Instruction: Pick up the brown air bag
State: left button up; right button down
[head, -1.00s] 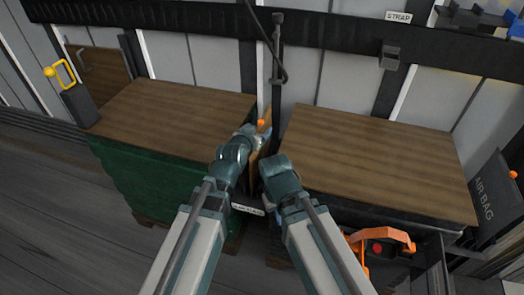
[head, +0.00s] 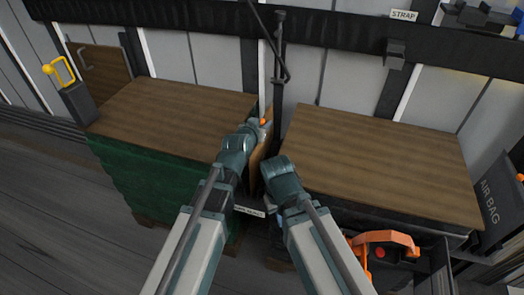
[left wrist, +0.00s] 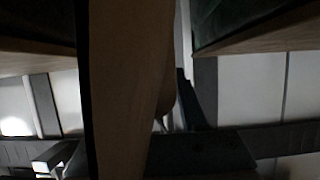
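The brown air bag (head: 259,172) stands upright as a thin panel in the narrow gap between the two wood-topped loads. An orange piece (head: 263,121) shows at its top. In the left wrist view the brown bag (left wrist: 130,90) fills a broad upright band, close to the camera. My left gripper (head: 256,131) is at the bag's upper end; its fingers are not clear, so I cannot tell its opening or whether it grips. My right gripper (head: 268,208) is low by the gap, right of the bag, mostly hidden by its own wrist.
The left load (head: 165,118) has green sides; the right load (head: 375,150) has a wooden top. A black post (head: 277,75) rises behind the gap. A black AIR BAG holder (head: 490,205) is at far right, and an orange-handled tool (head: 385,245) is at front right.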

pick_arm(q)
grip_shut()
dwell(0.9)
